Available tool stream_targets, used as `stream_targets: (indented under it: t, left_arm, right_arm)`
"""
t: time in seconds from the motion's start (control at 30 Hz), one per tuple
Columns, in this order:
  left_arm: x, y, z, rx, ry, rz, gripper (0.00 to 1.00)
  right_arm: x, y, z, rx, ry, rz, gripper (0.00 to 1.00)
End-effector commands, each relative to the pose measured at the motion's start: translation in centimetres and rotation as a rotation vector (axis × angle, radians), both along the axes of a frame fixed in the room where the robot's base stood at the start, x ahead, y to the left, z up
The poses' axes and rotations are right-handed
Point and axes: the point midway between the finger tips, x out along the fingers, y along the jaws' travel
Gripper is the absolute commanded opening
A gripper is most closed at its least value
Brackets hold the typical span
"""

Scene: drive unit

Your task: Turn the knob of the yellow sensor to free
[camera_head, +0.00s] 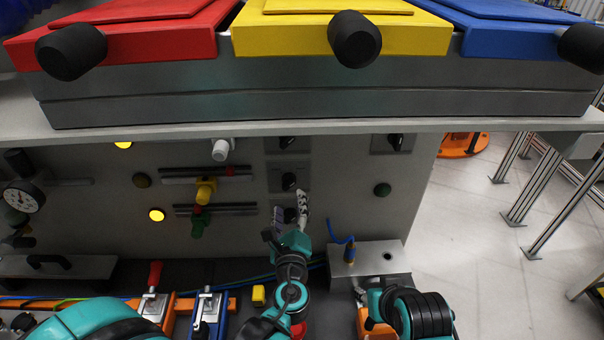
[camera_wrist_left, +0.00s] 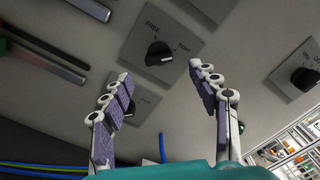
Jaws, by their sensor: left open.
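The yellow sensor (camera_head: 205,190) sits on a rail on the grey panel. A column of black knobs on square plates is to its right. I cannot tell which label the knob points to. My left gripper (camera_head: 290,211) is open and empty, just below this knob in the head view. In the wrist view its fingers (camera_wrist_left: 160,78) spread apart below the knob, not touching it.
The lower knob (camera_wrist_left: 130,108) is partly hidden behind a finger. Another knob (camera_head: 394,140) is to the right, beside a green button (camera_head: 382,190). A green sensor (camera_head: 198,225) is on a lower rail. A shelf (camera_head: 330,128) with coloured boxes overhangs the panel. A blue cable (camera_head: 338,234) stands nearby.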

Motion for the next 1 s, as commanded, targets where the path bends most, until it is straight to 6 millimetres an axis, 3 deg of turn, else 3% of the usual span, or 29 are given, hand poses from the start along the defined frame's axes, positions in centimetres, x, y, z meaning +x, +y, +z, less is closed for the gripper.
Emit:
stream_targets:
  t: [0.43,0.83,0.87,1.0]
  left_arm:
    - [6.5,0.1,-0.1,0.000,-0.001,0.002,0.60]
    - [7.6,0.1,0.0,-0.001,-0.001,0.002,0.60]
    - [7.6,0.1,0.0,-0.001,-0.001,0.002,0.55]
    - [7.6,0.1,0.0,-0.001,0.000,0.003,0.18]
  right_arm:
    - [0.0,0.0,-0.5,0.000,0.000,0.000,0.40]
    - [0.0,0.0,-0.6,0.000,0.000,0.000,0.40]
    - [0.0,0.0,-0.6,0.000,0.000,0.000,0.40]
    - [0.0,0.0,-0.6,0.000,0.000,0.000,0.40]
